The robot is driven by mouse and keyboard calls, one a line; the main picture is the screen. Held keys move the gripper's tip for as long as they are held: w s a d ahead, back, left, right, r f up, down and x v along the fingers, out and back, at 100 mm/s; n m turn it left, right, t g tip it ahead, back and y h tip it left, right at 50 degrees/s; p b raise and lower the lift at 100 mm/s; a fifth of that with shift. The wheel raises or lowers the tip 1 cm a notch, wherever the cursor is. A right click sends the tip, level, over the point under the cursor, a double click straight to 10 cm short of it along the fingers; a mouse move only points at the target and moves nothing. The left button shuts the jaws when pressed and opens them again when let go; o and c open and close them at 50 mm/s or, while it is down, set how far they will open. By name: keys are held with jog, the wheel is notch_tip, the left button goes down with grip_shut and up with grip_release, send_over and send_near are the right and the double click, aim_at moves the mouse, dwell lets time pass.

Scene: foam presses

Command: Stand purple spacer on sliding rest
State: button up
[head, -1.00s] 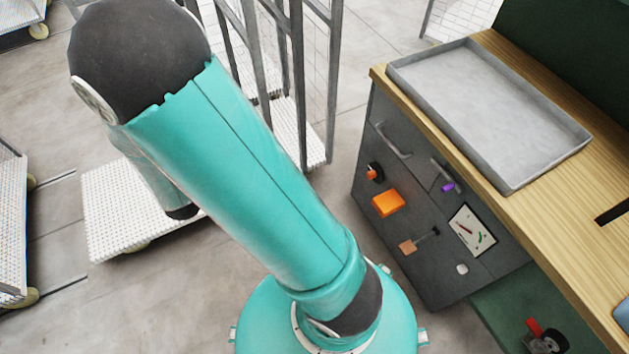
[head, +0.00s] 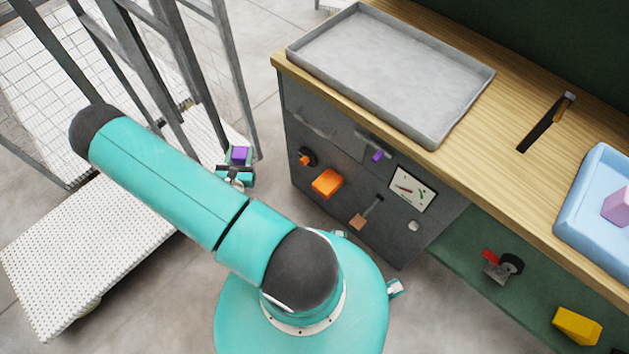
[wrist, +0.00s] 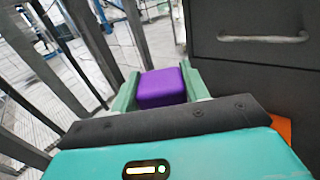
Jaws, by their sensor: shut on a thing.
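The purple spacer (head: 239,153) is a small block held between the green fingers of my gripper (head: 239,158). In the wrist view, the spacer (wrist: 161,88) sits between the two fingers (wrist: 160,84), with its top and near face showing. The gripper is off the left side of the dark grey cabinet, apart from it and below the worktop. I cannot tell for sure which thing is the sliding rest; a dark slot with a small upright piece (head: 565,105) at its far end is on the wooden worktop.
A grey tray (head: 437,141) lies on the worktop (head: 500,130). The cabinet front (head: 330,220) has handles and knobs. A blue tray (head: 570,225) with a pink block (head: 617,206) is at right. A yellow block (head: 577,326) is lower right. Metal cage carts (head: 90,262) stand at left.

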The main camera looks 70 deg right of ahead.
jog(key=s+d+f+m+g, duration=0.2)
jog(key=s+f+m+g, duration=0.15)
jog(key=s, duration=0.85)
jog(key=s+d+f+m+g, duration=0.1)
jog(key=s+f+m+g, duration=0.2)
jog(key=s, duration=0.8)
jog(key=s+d+f+m+g, duration=0.1)
jog(key=s+d+f+g, duration=0.3)
jog(key=s, duration=0.8)
jog(key=shift+g+y, duration=0.5)
jog(key=shift+g, duration=0.25)
jog(key=w+d+f, duration=0.2)
jog(key=w, duration=0.1)
jog(key=w+d+f, duration=0.2)
jog(key=w+f, duration=0.1)
jog(key=w+d+f, duration=0.2)
jog(key=w, duration=0.2)
jog(key=shift+w+f, duration=0.1)
jog(key=shift+f, duration=0.1)
jog(key=shift+w+d+f, duration=0.3)
jog(key=shift+w+f, duration=0.05)
jog(key=shift+f, duration=0.15)
jog(key=shift+w+d+f, duration=0.1)
jog(key=shift+w+f, duration=0.05)
jog(key=shift+f, duration=1.5)
jog(key=shift+f, duration=0.1)
jog(key=o, duration=1)
